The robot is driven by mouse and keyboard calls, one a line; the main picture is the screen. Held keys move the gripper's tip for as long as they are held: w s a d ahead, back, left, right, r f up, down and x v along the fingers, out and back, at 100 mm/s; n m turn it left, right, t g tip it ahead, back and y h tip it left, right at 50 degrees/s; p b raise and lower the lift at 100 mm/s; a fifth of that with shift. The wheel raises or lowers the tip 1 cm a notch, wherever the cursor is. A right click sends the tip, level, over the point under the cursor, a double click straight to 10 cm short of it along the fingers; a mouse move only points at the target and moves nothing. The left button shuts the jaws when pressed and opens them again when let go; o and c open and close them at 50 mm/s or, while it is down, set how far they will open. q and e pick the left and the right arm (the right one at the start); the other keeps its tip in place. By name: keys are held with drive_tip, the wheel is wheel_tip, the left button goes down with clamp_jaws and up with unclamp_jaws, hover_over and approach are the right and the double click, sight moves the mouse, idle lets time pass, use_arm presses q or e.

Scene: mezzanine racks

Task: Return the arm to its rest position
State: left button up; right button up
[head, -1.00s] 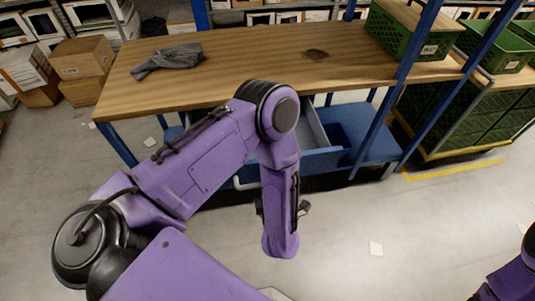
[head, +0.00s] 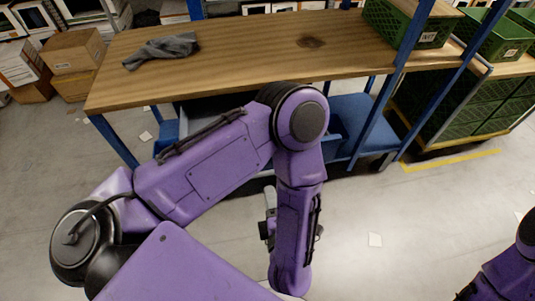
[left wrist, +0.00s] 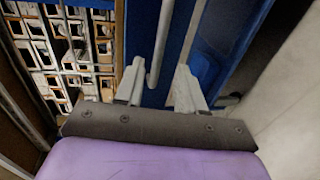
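My left arm (head: 215,165) comes in from the left, bends at a raised elbow, and its forearm (head: 291,225) hangs down in front of the workbench. In the left wrist view my left gripper (left wrist: 158,92) has its two pale grey fingers apart, with nothing held between them. A white bar handle (left wrist: 163,40) on a blue surface shows beyond the fingers. In the head view the forearm hides most of this gripper. My right arm (head: 508,268) shows only in part at the lower right, and its gripper is out of view.
The wooden workbench (head: 240,55) bears a grey cloth (head: 160,50). Blue drawer parts (head: 331,150) and a blue lower shelf (head: 362,120) are under it, partly behind my arm. Green crates (head: 405,28) stand at right, cardboard boxes (head: 75,53) at left. The floor (head: 400,230) is open at front right.

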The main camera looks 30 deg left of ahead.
use_arm(q)
drive_tip(key=shift+s+d, duration=0.15)
drive_tip(key=shift+s, duration=0.05)
idle(0.4)
wheel_tip(320, 180, down, 11)
drive_tip(key=m+g+h, duration=0.2)
drive_tip(key=m+h, duration=0.6)
drive_tip(key=m, duration=0.8)
drive_tip(key=s+a+f+m+g, duration=0.3)
drive_tip(key=s+a+g, duration=0.3)
drive_tip(key=s+a, duration=0.5)
drive_tip(key=a+m, duration=0.1)
drive_tip(key=a, duration=0.1)
drive_tip(key=shift+s+a+f+y, duration=0.2)
drive_tip(key=shift+a+f+y, duration=0.05)
drive_tip(key=shift+a+y, duration=0.1)
drive_tip(key=shift+a, duration=0.1)
